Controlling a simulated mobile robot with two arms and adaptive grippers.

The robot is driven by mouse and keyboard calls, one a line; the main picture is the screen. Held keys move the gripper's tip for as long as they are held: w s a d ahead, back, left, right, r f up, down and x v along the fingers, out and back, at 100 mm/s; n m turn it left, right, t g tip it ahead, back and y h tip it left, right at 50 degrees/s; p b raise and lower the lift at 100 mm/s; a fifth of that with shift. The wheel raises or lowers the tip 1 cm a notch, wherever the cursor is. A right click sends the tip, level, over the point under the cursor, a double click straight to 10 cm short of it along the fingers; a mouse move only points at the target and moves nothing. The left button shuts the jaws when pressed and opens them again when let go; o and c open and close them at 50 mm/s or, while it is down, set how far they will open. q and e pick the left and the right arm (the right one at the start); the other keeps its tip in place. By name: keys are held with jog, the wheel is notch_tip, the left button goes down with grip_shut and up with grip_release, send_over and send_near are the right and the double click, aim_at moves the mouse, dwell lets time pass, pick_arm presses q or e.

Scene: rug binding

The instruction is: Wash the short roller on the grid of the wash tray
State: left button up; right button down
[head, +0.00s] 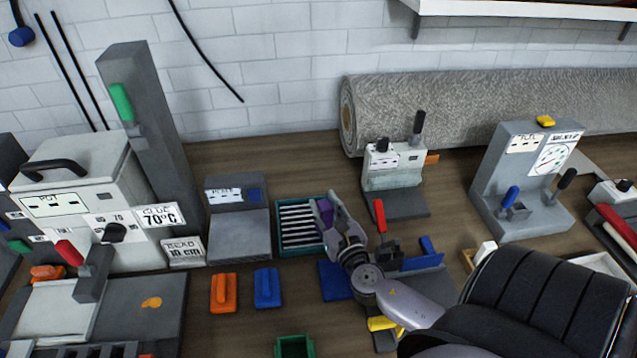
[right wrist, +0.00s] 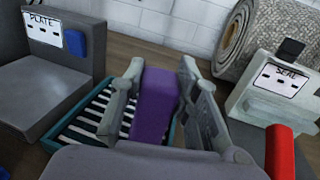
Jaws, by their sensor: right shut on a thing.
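The wash tray (head: 302,251) is a teal tray with a grid of pale bars (head: 297,222), left of centre in the head view. Its rim (right wrist: 62,142) and grid also show in the right wrist view. My right gripper (head: 331,213) is at the tray's right side, shut on a purple block-shaped piece (right wrist: 155,105), which seems to be the short roller's handle. The piece (head: 325,211) is over the right part of the grid. The roller itself is hidden, so I cannot tell whether it touches the bars. My left gripper is not in view.
The plate stand (head: 238,225) is just left of the tray and the seal station (head: 394,180) is to its right. An orange block (head: 224,293) and a blue block (head: 267,288) lie in front. A green bin (head: 295,346) is nearer. The rolled rug (head: 500,105) lies behind.

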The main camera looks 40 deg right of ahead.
notch_tip(320, 180, up, 8)
jog(key=p, duration=0.8)
jog(key=shift+r, duration=0.15)
jog(key=shift+a, duration=0.1)
